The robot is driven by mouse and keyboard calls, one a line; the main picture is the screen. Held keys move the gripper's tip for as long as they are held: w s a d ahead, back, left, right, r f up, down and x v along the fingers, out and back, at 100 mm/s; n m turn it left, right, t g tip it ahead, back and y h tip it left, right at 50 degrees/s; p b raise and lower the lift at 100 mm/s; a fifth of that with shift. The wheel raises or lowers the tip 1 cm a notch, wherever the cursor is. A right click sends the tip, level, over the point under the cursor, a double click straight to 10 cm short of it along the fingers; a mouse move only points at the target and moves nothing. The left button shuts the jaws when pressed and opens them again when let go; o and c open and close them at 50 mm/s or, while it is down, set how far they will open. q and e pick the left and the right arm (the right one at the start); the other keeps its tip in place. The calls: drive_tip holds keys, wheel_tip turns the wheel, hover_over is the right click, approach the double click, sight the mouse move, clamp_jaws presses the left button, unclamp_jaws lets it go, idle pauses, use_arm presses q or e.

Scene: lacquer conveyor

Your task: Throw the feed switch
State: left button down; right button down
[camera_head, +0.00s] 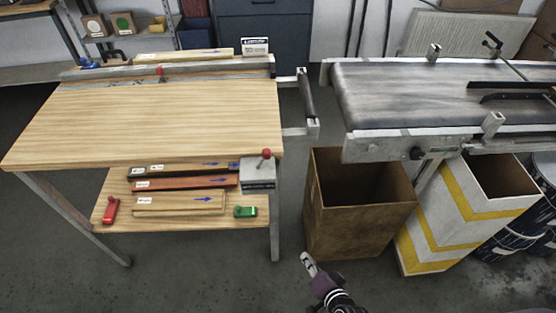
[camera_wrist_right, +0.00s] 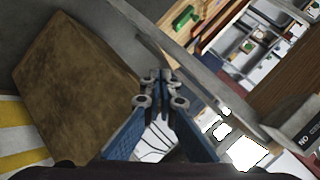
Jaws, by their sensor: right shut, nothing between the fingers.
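A grey box with a red-knobbed lever (camera_head: 258,172), which looks like the feed switch, sits at the right end of the lower shelf, under the worktable's edge. A second, smaller red knob (camera_head: 160,73) stands on the rail at the table's back; I cannot tell from any label which is the feed switch. My right gripper (camera_head: 307,261) is shut and empty, low in front of the brown bin, below and to the right of the grey box and apart from it. In the wrist view its fingertips (camera_wrist_right: 160,76) are together. My left gripper is not in view.
The wooden worktable (camera_head: 150,115) has a lower shelf with labelled strips (camera_head: 180,183), a red clamp (camera_head: 111,209) and a green clamp (camera_head: 245,212). The brown bin (camera_head: 335,220) and striped bin (camera_head: 440,225) stand under the conveyor (camera_head: 400,90). Floor before the shelf is clear.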

sight(263, 160)
drive_tip(key=w+a+r+m+t, duration=0.1)
drive_tip(key=w+r+m+t, duration=0.1)
drive_tip(key=r, duration=0.8)
drive_tip(key=w+r+m+t+b, duration=0.1)
drive_tip(key=w+r+m+t, duration=0.1)
drive_tip(key=r, duration=0.7)
drive_tip(key=w+a+r+m+t+b, duration=0.1)
drive_tip(key=w+r+m+t, duration=0.2)
drive_tip(key=r+m, duration=0.3)
wheel_tip(263, 160, up, 5)
drive_tip(key=shift+w+a+f+y, duration=0.2)
drive_tip(key=shift+w+a+y, duration=0.15)
drive_tip(key=shift+w, duration=0.45)
drive_tip(key=shift+w, duration=0.1)
drive_tip(key=w+a+r+p, duration=0.1)
drive_tip(key=w+a+p, duration=0.2)
drive_tip(key=w+a, duration=0.2)
drive_tip(key=shift+x, duration=1.2)
drive_tip(key=shift+w, duration=0.1)
